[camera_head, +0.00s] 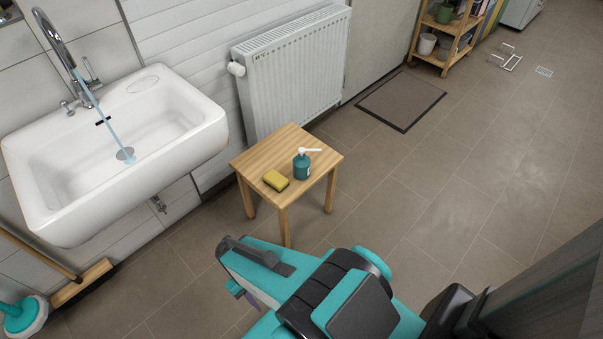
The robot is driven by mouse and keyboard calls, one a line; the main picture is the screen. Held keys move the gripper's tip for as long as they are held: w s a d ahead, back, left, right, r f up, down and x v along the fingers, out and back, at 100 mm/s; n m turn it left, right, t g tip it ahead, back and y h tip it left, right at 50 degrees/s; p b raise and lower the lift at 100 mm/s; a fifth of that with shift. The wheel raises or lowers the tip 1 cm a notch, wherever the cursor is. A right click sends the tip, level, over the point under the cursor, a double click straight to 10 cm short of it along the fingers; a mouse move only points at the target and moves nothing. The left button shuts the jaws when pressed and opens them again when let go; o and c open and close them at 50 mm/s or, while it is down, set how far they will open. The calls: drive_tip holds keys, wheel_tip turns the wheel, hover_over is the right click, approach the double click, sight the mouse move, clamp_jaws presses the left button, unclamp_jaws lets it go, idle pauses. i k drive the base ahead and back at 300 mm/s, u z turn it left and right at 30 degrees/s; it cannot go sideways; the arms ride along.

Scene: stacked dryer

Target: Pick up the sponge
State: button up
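A yellow sponge with a dark underside (276,181) lies on the front left part of a small wooden stool (283,143). A teal soap bottle with a white pump (302,166) stands upright on the stool, just right of the sponge and apart from it. My teal and black arm is in the lower middle of the picture, in front of the stool. My gripper (236,290) seems to be at the arm's left end, low and apart from the sponge. Its fingers are mostly hidden, so its opening does not show.
A white sink (190,139) with running water is at the left. A white radiator (292,75) stands behind the stool. A broom (83,284) and a teal-white bucket-like item (22,315) lie at lower left. Tiled floor right of the stool is clear, with a mat (400,98) beyond.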

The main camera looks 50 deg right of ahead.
sight(274, 179)
drive_tip(key=z, duration=1)
drive_tip(key=k, duration=1)
drive_tip(key=i, duration=0.9)
drive_tip(key=z, duration=0.05)
